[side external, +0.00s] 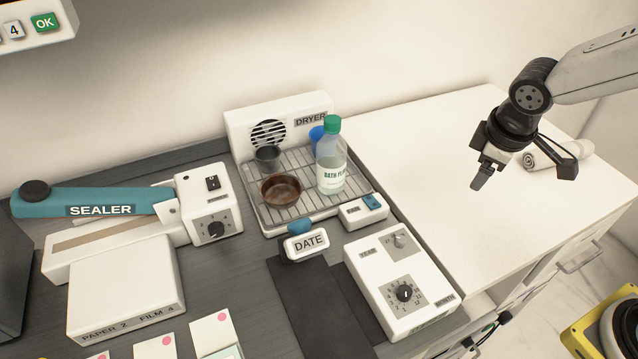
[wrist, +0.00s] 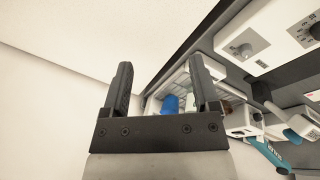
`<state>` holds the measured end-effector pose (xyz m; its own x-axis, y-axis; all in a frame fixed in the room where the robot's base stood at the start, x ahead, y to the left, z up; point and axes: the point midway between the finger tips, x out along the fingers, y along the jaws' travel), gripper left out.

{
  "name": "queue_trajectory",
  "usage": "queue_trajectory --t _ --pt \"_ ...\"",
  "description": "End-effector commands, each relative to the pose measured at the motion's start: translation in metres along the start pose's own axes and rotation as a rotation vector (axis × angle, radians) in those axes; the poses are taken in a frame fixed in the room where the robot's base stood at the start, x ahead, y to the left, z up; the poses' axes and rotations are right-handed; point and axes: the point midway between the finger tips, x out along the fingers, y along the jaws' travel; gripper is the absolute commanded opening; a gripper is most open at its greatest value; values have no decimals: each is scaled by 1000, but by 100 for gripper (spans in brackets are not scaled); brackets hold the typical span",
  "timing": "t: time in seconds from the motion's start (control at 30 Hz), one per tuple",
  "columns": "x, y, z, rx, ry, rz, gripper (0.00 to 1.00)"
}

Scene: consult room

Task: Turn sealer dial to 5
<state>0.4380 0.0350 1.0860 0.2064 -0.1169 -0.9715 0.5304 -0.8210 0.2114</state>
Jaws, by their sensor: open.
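The sealer (side external: 208,200) stands at the left of the dark worktop, with a teal arm labelled SEALER (side external: 100,204). Its dial (side external: 215,229) is a black knob on a grey plate at the front of the white housing, below a black switch (side external: 212,183). The dial's numbers are too small to read. My gripper (side external: 482,178) is open and empty, above the white counter at the right, well apart from the sealer. In the wrist view its two fingers (wrist: 160,88) stand apart with nothing between them. The sealer's teal arm shows at the lower right there (wrist: 270,155).
The dryer rack (side external: 300,207) holds a brown bowl (side external: 281,190), a dark cup and a green-capped bottle (side external: 331,160). A DATE stamp (side external: 306,242) and a box with YEAR and MONTH dials (side external: 403,294) stand in front. The white counter (side external: 440,150) is mostly clear, with a rolled towel (side external: 555,152).

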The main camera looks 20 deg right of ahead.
Motion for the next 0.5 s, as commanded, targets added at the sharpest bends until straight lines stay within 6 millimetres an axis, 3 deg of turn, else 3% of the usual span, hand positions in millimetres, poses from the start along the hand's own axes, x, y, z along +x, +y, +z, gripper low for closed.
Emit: queue_trajectory --t 0.27,0.5 --pt "5 -25 -79 -658 -61 157 78" --pt "4 -74 -162 -1272 -130 375 78"
